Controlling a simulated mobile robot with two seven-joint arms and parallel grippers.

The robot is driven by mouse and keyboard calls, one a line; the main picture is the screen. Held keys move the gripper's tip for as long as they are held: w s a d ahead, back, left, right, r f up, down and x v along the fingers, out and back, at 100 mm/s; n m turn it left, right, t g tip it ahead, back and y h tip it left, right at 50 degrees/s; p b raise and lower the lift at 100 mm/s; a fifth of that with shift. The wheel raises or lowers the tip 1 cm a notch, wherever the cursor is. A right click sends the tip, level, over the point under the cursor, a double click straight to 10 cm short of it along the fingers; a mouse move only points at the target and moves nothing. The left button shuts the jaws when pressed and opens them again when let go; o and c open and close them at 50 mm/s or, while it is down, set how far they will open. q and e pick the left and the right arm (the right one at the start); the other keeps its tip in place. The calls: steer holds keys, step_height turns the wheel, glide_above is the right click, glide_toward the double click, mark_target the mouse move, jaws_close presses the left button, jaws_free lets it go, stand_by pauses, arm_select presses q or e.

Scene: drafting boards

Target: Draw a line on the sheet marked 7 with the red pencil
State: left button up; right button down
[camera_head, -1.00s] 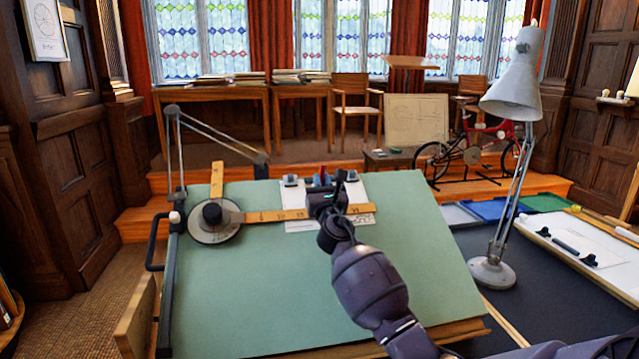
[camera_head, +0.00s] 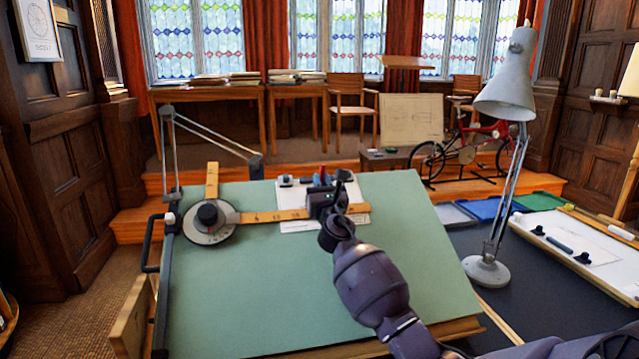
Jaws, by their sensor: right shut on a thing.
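A white sheet (camera_head: 291,195) lies on the upper part of the green tilted drafting board (camera_head: 240,290), with dark clips at its top edge. My right gripper (camera_head: 322,196) is over this sheet, shut on a slim upright thing with a red part, seemingly the red pencil (camera_head: 322,174). The gripper hides its tip, so I cannot tell whether it touches the paper. A second white sheet (camera_head: 598,249) lies on a flat board at the right, with dark clips and a dark bar on it. I cannot read a number on either sheet. My left gripper is out of view.
A wooden ruler arm (camera_head: 270,216) with a round dial head (camera_head: 209,220) crosses the board and the sheet, passing close by my right gripper. A grey desk lamp (camera_head: 487,270) stands to the right. Coloured trays (camera_head: 490,208) lie behind it. The lower board is clear apart from my arm.

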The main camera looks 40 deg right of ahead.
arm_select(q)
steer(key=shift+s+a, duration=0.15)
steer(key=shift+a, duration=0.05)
arm_select(e)
steer(key=shift+f, duration=0.1)
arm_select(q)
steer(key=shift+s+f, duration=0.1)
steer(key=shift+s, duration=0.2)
arm_select(e)
steer(key=shift+s+d, duration=0.15)
steer(key=shift+d, duration=0.15)
steer(key=shift+s+d, duration=0.1)
steer(key=shift+d, duration=0.05)
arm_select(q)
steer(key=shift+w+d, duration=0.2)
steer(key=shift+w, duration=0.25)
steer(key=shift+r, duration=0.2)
arm_select(e)
steer(key=shift+s+d, duration=0.2)
steer(key=shift+d, duration=0.15)
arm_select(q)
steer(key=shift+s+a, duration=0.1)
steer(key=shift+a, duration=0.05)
arm_select(e)
steer(key=shift+d, duration=0.1)
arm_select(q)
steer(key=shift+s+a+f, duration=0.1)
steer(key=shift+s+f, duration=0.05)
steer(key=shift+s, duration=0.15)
